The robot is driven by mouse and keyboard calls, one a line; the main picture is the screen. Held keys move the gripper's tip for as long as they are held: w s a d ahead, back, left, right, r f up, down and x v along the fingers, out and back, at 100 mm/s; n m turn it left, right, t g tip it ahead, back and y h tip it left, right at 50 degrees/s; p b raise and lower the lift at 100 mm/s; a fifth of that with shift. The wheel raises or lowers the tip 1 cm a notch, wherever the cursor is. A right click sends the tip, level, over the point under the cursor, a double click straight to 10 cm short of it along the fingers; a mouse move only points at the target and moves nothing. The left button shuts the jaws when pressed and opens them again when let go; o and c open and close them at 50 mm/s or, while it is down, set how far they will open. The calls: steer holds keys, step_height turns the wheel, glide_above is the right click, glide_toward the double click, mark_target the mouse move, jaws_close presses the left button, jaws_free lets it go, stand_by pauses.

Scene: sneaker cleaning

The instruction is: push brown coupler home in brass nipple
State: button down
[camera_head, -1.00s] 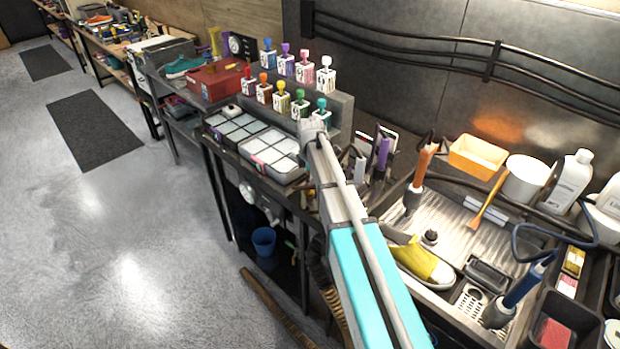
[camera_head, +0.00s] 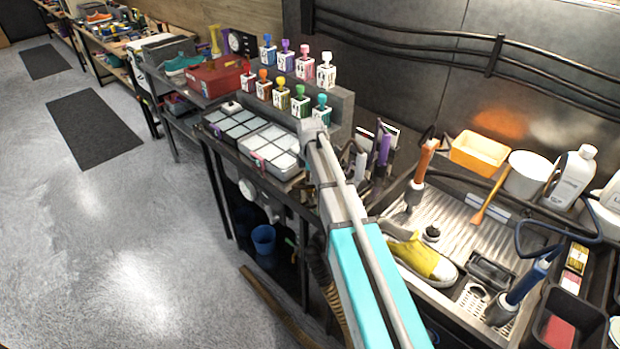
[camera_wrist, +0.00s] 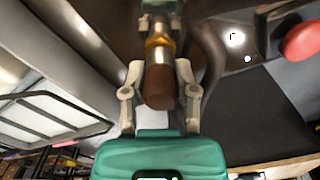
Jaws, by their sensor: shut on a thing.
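The brown coupler (camera_wrist: 158,92) shows in the wrist view, a dark brown round piece at the middle. My gripper (camera_wrist: 160,72) is shut on it, one grey finger on each side. The brass nipple (camera_wrist: 157,43) is a gold-coloured fitting just beyond the coupler, roughly in line with it. The coupler's far end and the fingertips meet close to the nipple; I cannot tell how deep the coupler sits. In the head view my arm reaches down over the bench edge, and the gripper, coupler and nipple cannot be made out there.
A red round knob (camera_wrist: 301,41) is at the right in the wrist view. In the head view, a tray of lidded compartments (camera_head: 272,150) and several stamp-like bottles stand left of my arm. A yellow sneaker (camera_head: 420,260) lies in the sink at right. The floor at left is open.

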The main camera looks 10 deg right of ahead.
steer(key=shift+f+b, duration=0.3)
steer(key=shift+f, duration=0.05)
steer(key=shift+c, duration=1.5)
jaws_free()
steer(key=shift+r, duration=0.2)
step_height(320, 180, up, 9)
steer(key=p, duration=0.9)
